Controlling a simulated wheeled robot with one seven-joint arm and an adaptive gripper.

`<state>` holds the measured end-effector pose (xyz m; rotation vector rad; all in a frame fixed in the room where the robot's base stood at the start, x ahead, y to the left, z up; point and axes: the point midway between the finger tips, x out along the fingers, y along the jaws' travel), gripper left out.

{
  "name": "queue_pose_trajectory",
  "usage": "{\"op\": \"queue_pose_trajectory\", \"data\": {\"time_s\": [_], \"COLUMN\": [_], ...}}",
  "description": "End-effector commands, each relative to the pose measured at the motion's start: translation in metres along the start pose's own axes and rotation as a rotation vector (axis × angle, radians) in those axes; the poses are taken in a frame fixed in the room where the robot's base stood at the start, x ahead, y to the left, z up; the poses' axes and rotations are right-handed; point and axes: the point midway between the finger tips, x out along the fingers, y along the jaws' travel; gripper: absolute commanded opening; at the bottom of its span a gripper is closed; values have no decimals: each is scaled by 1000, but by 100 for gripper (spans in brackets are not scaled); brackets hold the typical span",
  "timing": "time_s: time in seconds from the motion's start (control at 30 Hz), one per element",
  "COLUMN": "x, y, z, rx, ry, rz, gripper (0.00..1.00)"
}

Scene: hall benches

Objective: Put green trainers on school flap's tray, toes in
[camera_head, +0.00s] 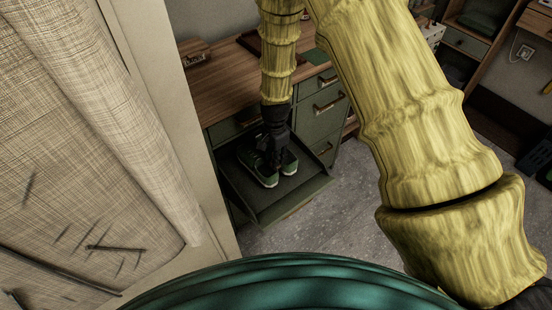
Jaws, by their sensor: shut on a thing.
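A pair of green trainers (257,165) with pale soles is at the dark flap tray (291,197), which sticks out low from the front of a green desk unit. The trainers are side by side, with their rounded ends towards the lower side of the picture; I cannot tell surely which ends are the toes. My gripper (276,160) points down, is shut on the trainers and hides part of them. They look to be on or just above the tray floor; I cannot tell which. No school label is readable.
The desk (222,85) has a wooden top and green drawers with handles. A small wooden block (197,60) stands on it. A beige fabric panel (80,130) fills the left side. Grey floor (325,222) is bare right of the tray. Shelving (470,40) stands at the upper right.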

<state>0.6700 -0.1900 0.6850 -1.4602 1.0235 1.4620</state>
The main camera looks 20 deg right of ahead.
Motion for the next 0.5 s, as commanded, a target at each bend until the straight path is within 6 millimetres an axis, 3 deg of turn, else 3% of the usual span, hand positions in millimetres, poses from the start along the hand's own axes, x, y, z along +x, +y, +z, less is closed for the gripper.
{"op": "queue_pose_trajectory", "data": {"time_s": [0.2,0.5], "x": [20,23], "y": [0,0], "z": [-1,-1], "rx": [1,1], "ry": [0,0], "rz": [0,-1], "gripper": [0,0]}}
